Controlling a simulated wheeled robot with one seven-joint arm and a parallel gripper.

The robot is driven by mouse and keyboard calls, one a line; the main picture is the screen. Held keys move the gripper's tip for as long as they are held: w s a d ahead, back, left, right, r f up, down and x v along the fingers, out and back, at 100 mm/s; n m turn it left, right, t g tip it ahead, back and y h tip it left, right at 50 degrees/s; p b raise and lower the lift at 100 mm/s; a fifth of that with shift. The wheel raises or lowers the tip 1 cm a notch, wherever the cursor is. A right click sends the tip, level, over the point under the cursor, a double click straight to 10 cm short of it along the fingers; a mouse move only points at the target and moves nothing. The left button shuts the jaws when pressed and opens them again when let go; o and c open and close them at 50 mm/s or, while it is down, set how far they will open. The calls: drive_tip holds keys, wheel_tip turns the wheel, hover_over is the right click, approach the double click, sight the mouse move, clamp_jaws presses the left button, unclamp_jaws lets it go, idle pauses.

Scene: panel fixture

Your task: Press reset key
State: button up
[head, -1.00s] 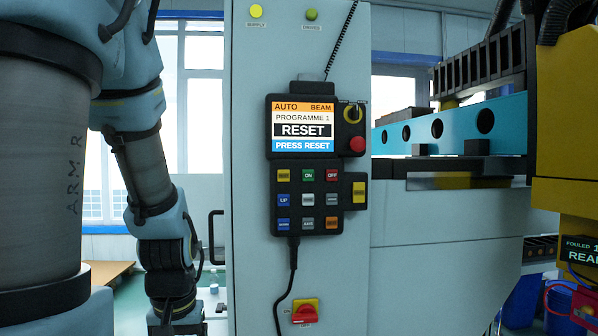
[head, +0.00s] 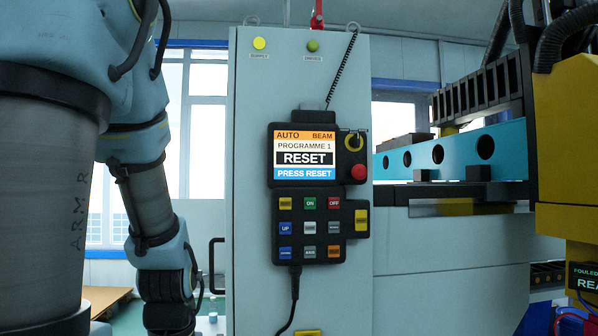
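The black control pendant (head: 318,188) hangs on the front of the grey cabinet. Its screen (head: 304,156) reads AUTO, BEAM, PROGRAMME 1, RESET and PRESS RESET. Below the screen is a grid of small coloured keys. The green key (head: 309,204) reads ON, the red key (head: 334,203) OFF and a blue key (head: 285,229) UP. An orange key (head: 334,252) is at the grid's lower right, and a yellow key (head: 361,220) is on the side. I cannot tell which is the reset key; several labels are too small. My arm is at the left; my gripper is out of view.
A cable (head: 290,303) hangs below the pendant. A dark handle (head: 212,265) is on the cabinet's left. A blue beam (head: 450,150) and yellow machine (head: 570,130) stand right.

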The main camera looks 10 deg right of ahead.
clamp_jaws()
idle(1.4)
